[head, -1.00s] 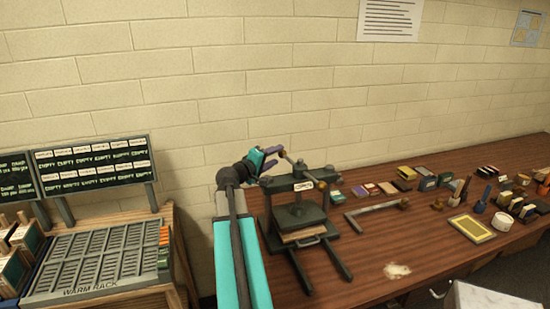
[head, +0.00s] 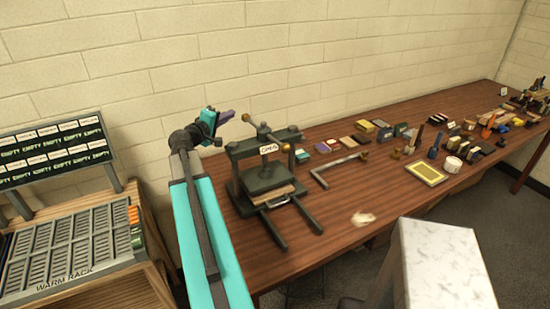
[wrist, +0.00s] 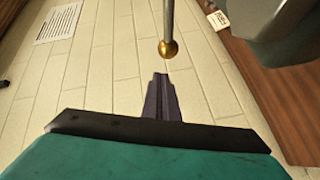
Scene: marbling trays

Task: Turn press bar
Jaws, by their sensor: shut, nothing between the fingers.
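The dark press (head: 236,152) stands on the wooden table, with a small white label on its crosspiece. Its press bar (head: 262,130) slants across the top, with a ball at the upper-left end and another at the lower right. My gripper (head: 230,115) is shut and empty, close to the upper-left ball. In the wrist view, the shut purple fingers (wrist: 160,82) point towards the brass ball of the press bar (wrist: 168,48), with a small gap seen between them. Part of the press head (wrist: 275,25) fills the top right there.
A bent metal bar (head: 338,168) lies right of the press. Small boxes, jars and a yellow framed tray (head: 427,173) stand along the table (head: 320,230). The warm rack (head: 75,250) is at left. A marble-topped block (head: 445,265) is at front right.

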